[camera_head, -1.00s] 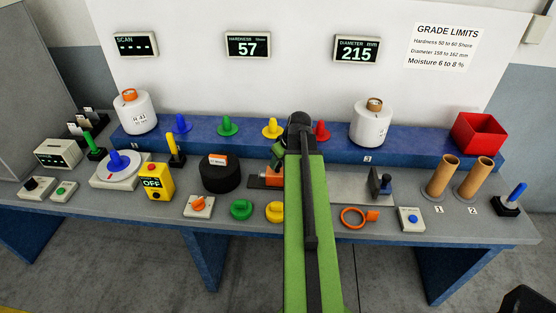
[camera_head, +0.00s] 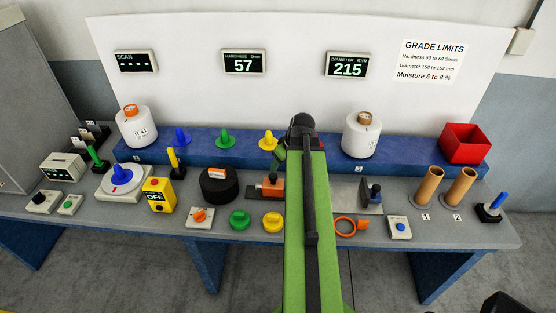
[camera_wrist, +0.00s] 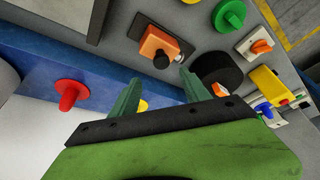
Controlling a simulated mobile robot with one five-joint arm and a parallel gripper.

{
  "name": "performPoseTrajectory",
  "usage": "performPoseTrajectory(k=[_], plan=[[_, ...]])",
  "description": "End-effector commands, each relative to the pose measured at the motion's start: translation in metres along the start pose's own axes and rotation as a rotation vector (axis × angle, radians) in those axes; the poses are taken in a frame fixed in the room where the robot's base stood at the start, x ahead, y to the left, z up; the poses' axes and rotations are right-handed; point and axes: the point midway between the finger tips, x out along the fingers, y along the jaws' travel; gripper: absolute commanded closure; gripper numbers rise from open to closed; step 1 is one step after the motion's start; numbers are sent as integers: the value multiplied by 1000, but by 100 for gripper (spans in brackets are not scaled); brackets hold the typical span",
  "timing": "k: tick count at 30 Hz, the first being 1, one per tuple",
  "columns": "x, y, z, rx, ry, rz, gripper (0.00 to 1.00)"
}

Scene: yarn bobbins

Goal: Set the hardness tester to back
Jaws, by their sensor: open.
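An orange block (camera_head: 272,189) with a black knob stands on a dark plate on the bench, just left of my arm in the head view. It looks like the hardness tester, but no label on it is readable. In the wrist view the orange block (camera_wrist: 158,43) and its black knob (camera_wrist: 162,60) lie beyond my fingertips, apart from them. My gripper (camera_wrist: 156,88) is open, with nothing between its two green fingers. The hardness display (camera_head: 244,62) on the wall reads 57.
Coloured cones, including a red one (camera_wrist: 70,92), line the raised blue shelf (camera_head: 215,148).

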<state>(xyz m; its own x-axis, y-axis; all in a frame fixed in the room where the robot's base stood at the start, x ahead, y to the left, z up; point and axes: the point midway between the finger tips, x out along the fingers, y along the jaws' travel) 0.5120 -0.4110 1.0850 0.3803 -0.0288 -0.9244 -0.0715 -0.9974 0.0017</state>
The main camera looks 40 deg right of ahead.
Motion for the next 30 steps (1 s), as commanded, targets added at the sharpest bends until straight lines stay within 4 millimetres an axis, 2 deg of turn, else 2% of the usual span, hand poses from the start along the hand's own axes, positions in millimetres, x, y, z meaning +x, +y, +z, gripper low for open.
performPoseTrajectory(k=[1, 3, 6, 10, 26, 28, 30], plan=[[-24, -1, -4, 1, 0, 0, 45], [-41, -1, -4, 2, 0, 1, 45], [-62, 0, -3, 2, -1, 1, 45], [-76, 0, -2, 1, -1, 1, 45], [-75, 1, 0, 1, 0, 2, 45], [-70, -5, -2, -10, 0, -3, 45], [-54, -24, -12, -48, 0, -19, 45]])
